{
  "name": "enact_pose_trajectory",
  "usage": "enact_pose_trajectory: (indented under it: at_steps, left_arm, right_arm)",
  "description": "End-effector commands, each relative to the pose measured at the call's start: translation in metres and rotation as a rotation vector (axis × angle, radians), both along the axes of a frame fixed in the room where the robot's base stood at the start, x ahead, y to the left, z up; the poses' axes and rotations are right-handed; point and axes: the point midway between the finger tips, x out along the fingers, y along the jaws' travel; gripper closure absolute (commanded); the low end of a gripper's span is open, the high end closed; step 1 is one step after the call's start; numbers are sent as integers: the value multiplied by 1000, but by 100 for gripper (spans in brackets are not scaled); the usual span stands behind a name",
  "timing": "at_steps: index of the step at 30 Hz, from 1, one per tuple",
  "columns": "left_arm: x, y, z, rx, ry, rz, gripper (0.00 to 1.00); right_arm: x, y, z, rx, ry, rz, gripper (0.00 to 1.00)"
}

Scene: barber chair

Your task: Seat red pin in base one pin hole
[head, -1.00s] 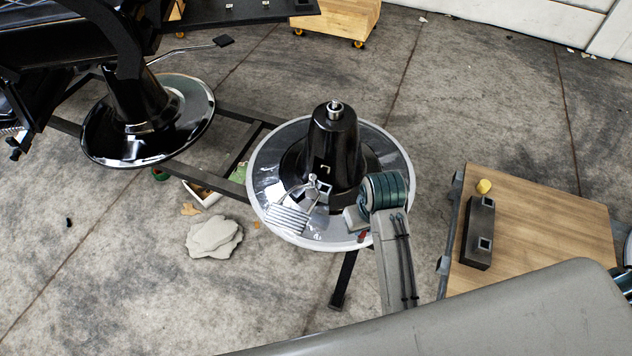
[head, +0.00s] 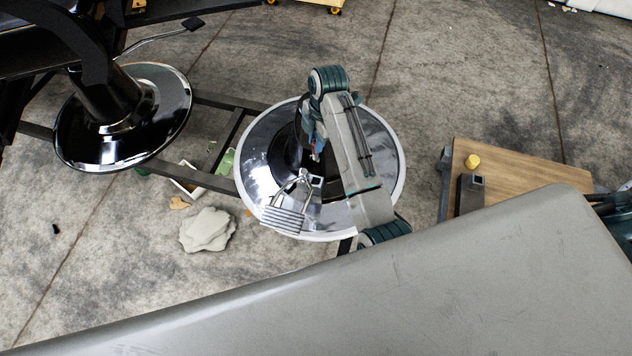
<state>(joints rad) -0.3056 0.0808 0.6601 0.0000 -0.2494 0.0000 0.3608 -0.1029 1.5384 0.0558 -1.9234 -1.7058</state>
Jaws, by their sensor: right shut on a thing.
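Base one appears to be the nearer round chrome base (head: 262,150) with a black column, in the middle of the head view. My right arm now covers most of the column. My right gripper (head: 314,146) is beside the column, over the base, pointing down. It is shut on the red pin (head: 316,154), of which only a small red patch shows. A small block with a square opening (head: 316,181) sits on the base just below the gripper. I cannot tell whether the pin touches any hole. My left gripper is not in view.
A second chrome base (head: 170,115) stands left. A wooden table (head: 520,170) with a yellow knob (head: 472,161) and dark block (head: 470,195) is right. A flat stone (head: 207,230) lies on the floor.

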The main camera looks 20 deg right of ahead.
Motion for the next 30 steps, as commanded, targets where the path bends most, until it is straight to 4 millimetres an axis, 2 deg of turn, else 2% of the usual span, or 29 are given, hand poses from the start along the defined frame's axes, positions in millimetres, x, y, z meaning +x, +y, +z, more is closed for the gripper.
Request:
enact_pose_trajectory:
  at_steps: [13,15,22,27,30]
  left_arm:
    - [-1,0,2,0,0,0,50]
    - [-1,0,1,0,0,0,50]
    - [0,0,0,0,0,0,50]
    - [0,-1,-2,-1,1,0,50]
    - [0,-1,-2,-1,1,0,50]
  right_arm:
    - [-1,0,-110,-1,5,3,100]
    - [-1,0,-121,-1,4,3,100]
    - [-1,0,-142,-1,3,1,100]
    - [-1,0,-167,-1,3,0,100]
    - [-1,0,-173,0,0,0,100]
